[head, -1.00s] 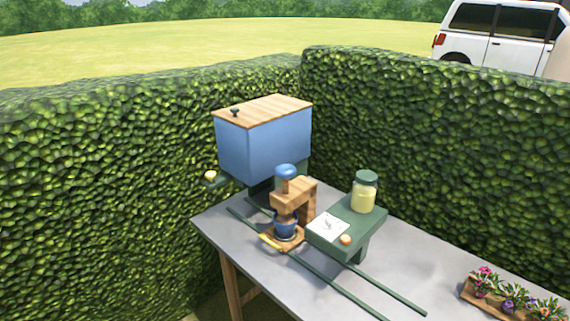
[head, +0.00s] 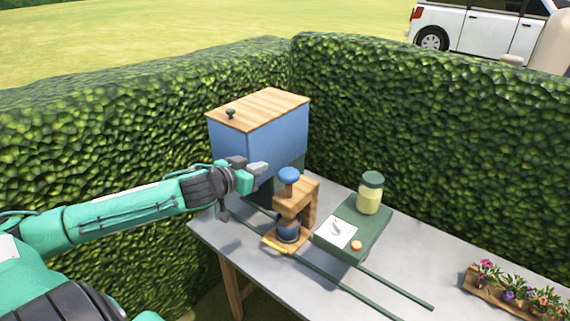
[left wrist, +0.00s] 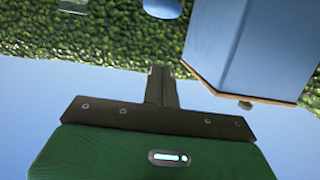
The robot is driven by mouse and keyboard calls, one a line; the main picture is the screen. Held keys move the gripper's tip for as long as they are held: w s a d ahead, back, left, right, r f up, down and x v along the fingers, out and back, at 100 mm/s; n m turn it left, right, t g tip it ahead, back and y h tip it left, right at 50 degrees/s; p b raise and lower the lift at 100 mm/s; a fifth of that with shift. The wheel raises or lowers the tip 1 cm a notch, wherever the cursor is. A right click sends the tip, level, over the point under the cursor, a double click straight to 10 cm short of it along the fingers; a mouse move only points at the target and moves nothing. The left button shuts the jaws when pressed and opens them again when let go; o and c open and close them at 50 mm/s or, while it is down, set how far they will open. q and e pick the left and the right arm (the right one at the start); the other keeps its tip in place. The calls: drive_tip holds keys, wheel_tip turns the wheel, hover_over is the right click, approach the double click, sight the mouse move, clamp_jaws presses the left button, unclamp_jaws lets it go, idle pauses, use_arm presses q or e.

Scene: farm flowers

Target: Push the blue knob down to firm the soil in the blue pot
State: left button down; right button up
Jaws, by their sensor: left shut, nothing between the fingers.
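The blue knob (head: 289,175) tops the wooden press (head: 306,199) on the table. The blue pot (head: 288,229) stands upright on the press base, under the wooden arm; the soil inside is hidden. My left gripper (head: 262,168) is shut and empty, just left of the knob at about its height, apart from it, in front of the blue bin. In the left wrist view its closed fingers (left wrist: 163,72) point up the picture, with a rounded blue thing, likely the knob (left wrist: 162,7), at the top edge. My right gripper is out of view.
The blue bin (head: 268,140) with a wooden lid stands behind the press. A green stand (head: 370,235) with a jar (head: 371,193) is to the right. Green rails (head: 340,277) cross the grey table. A flower tray (head: 478,300) lies far right. Hedges enclose the back.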

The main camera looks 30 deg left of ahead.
use_arm(q)
drive_tip(key=shift+d+r, duration=0.25)
drive_tip(key=shift+r, duration=0.1)
drive_tip(key=shift+w, duration=0.1)
drive_tip(key=p, duration=0.5)
hover_over(283, 176)
drive_tip(key=shift+s+f, duration=0.25)
drive_tip(key=shift+f, duration=0.75)
drive_tip(key=f, duration=0.3)
drive_tip(key=shift+w+f+p, duration=0.2)
drive_tip(key=shift+w+p, duration=0.05)
drive_tip(key=shift+p, duration=0.15)
drive_tip(key=shift+s+f, duration=0.1)
drive_tip(key=shift+f, duration=0.45)
